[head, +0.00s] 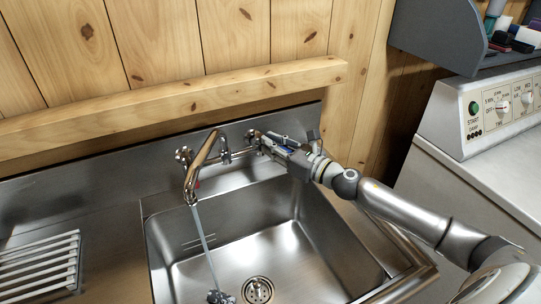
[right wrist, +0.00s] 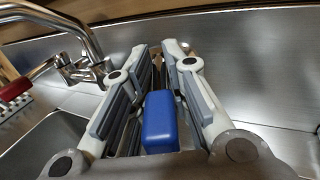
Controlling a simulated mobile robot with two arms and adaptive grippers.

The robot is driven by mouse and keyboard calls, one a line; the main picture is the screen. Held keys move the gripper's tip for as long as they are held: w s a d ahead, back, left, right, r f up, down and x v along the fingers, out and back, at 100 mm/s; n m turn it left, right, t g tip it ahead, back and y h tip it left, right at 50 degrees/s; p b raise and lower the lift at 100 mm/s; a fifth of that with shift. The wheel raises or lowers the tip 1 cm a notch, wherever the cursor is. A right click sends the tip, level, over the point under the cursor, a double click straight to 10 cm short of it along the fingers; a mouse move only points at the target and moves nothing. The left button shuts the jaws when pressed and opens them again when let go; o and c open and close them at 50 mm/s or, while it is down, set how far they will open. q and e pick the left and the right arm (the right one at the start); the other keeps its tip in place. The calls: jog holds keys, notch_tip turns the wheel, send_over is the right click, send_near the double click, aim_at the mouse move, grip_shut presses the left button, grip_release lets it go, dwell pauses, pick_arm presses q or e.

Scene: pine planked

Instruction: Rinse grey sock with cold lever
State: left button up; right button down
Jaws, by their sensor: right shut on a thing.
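The blue cold lever (head: 284,142) is at the right side of the wall tap (head: 203,160). My right gripper (head: 268,143) is shut on it; the right wrist view shows its blue grip (right wrist: 171,122) between the fingers. A thin stream of water (head: 206,240) runs from the spout into the steel sink (head: 175,275). A small grey shape (head: 220,297) lies where the stream lands, at the lower picture edge; I cannot tell whether it is the sock. No grey sock shows clearly. The red lever (right wrist: 14,88) is at the left in the right wrist view. My left gripper is not in view.
The drain (head: 258,290) is in the sink floor. A white slatted rack (head: 40,265) stands on the left drainboard. A white machine with dials (head: 490,120) is at the right, under a grey shelf (head: 440,35) with several items. A wooden rail (head: 170,105) runs above the tap.

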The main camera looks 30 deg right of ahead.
jog(key=shift+d+y, duration=0.1)
jog(key=shift+y, duration=0.2)
jog(key=c, duration=1.5)
grip_release()
jog(key=shift+s, duration=0.1)
jog(key=shift+v, duration=5.95)
jog(key=shift+r, duration=0.1)
